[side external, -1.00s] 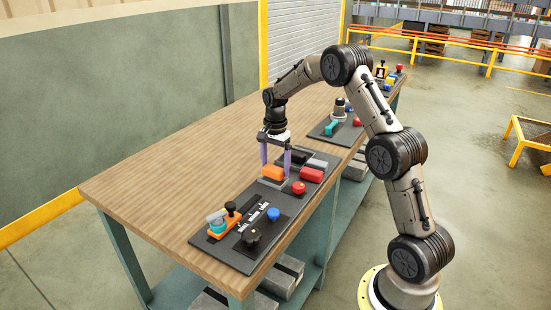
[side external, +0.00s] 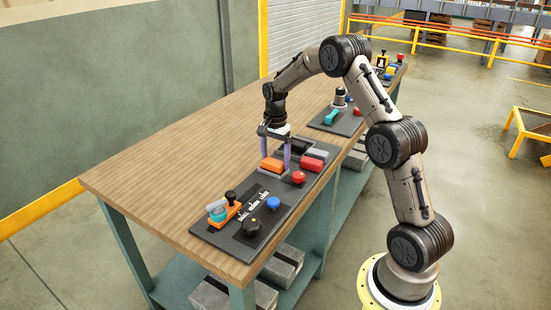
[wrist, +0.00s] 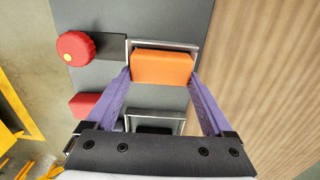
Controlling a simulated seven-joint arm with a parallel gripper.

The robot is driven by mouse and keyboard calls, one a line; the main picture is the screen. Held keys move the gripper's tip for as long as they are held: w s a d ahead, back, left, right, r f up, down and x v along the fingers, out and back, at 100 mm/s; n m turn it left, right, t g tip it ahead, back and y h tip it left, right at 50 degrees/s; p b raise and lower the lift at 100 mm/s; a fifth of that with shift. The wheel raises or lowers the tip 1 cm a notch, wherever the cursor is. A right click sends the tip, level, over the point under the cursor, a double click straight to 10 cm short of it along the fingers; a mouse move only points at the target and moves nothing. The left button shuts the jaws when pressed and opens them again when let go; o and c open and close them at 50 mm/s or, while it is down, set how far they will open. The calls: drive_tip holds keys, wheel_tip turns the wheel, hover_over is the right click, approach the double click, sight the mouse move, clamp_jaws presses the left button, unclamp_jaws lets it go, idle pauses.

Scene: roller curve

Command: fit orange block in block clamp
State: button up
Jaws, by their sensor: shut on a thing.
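The orange block (side external: 272,164) is between the two purple fingers of my gripper (side external: 275,165), which is shut on it. In the wrist view the block (wrist: 162,67) lies between the fingertips (wrist: 161,76), one at each end. A thin metal-rimmed frame (wrist: 165,43) shows along the block's far edge and sides. In the side view a grey rim shows just under the block. I cannot tell how deep the block sits in this frame. I cannot tell for sure which fixture is the block clamp. An orange fixture with a teal part (side external: 220,212) stands at the panel's near-left end.
A red knob (wrist: 75,48) and a red block (side external: 313,164) are close beside the gripper. A second metal frame (wrist: 155,117) holds something black. A blue button (side external: 273,203) and black knob (side external: 251,228) are on the same dark panel.

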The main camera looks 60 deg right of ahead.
drive_tip(key=shift+s+f, duration=0.2)
drive_tip(key=shift+f, duration=0.65)
idle(0.9)
drive_tip(key=o, duration=1.1)
drive_tip(key=shift+w+r, duration=0.2)
drive_tip(key=shift+r, duration=3.6)
